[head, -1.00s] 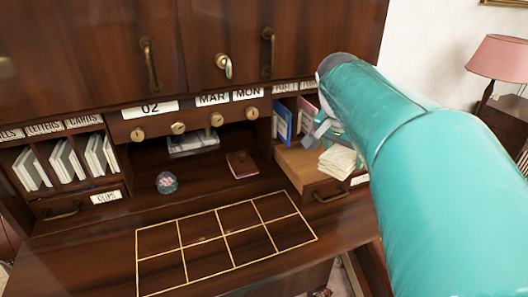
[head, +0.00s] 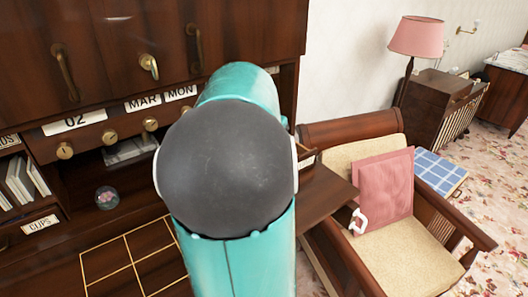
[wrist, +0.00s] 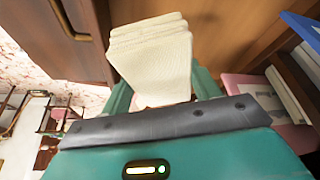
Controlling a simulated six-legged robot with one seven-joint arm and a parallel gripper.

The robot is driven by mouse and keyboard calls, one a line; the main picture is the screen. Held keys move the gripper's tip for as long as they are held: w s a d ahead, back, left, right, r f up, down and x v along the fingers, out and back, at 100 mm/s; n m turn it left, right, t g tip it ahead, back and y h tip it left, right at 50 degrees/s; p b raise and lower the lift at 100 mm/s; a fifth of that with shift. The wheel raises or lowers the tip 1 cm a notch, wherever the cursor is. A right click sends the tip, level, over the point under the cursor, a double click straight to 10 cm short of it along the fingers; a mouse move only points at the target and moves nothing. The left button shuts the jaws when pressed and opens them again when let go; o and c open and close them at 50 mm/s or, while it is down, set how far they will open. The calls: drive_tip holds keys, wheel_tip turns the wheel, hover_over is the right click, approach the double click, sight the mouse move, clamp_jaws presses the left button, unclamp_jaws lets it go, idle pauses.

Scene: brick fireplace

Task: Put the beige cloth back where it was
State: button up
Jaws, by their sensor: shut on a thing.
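The beige cloth (wrist: 152,52) is a folded, layered, cream-coloured bundle in the wrist view. My gripper (wrist: 162,96) is shut on its lower end, with a teal finger showing on either side. The cloth sticks out beyond the fingers over a light-brown wooden surface (wrist: 222,28). I cannot tell whether it touches that surface. In the head view my arm hides the gripper and the cloth.
A dark drawer front with a brass handle (wrist: 74,18) is close on the left in the wrist view. A blue item (wrist: 303,28) and a pink item (wrist: 240,84) stand at right. A cushioned armchair (head: 355,245) stands right of the desk (head: 60,258).

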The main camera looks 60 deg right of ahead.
drive_tip(key=shift+w+d+f, duration=0.25)
drive_tip(key=shift+f, duration=0.2)
drive_tip(key=shift+w+d+f, duration=0.2)
drive_tip(key=shift+d+f, duration=0.05)
drive_tip(key=shift+f, duration=0.2)
drive_tip(key=shift+w+f, duration=0.1)
drive_tip(key=shift+f, duration=1.4)
drive_tip(key=shift+f, duration=0.15)
drive_tip(key=o, duration=0.9)
